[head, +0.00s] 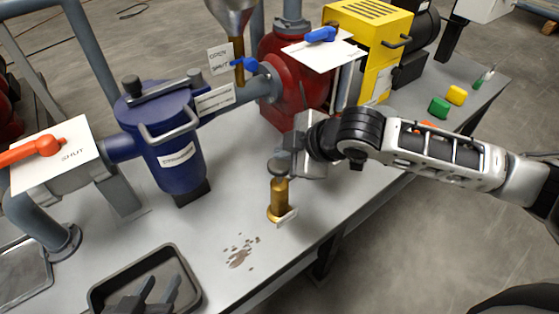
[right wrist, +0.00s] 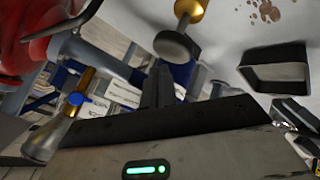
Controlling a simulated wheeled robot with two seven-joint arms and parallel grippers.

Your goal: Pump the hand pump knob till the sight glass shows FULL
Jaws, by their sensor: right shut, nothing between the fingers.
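The hand pump is a small brass cylinder (head: 280,199) standing upright near the table's front edge, with a dark round knob (head: 278,166) on top. My right gripper (head: 291,160) is beside the knob, its fingers shut and empty. In the right wrist view the shut fingers (right wrist: 157,86) point toward the round knob (right wrist: 177,46), which is just beyond and apart from them. Whether they touch it in the head view I cannot tell. My left gripper (head: 155,294) is open and empty over the black tray at the bottom. I cannot make out a sight glass reading.
A blue filter vessel (head: 170,135) with a handle stands left of the pump, and a red pump body (head: 290,80) behind it. A black tray (head: 110,285) lies at the front left. Brown spots (head: 240,250) mark the tabletop. Yellow and green blocks (head: 439,107) sit at right.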

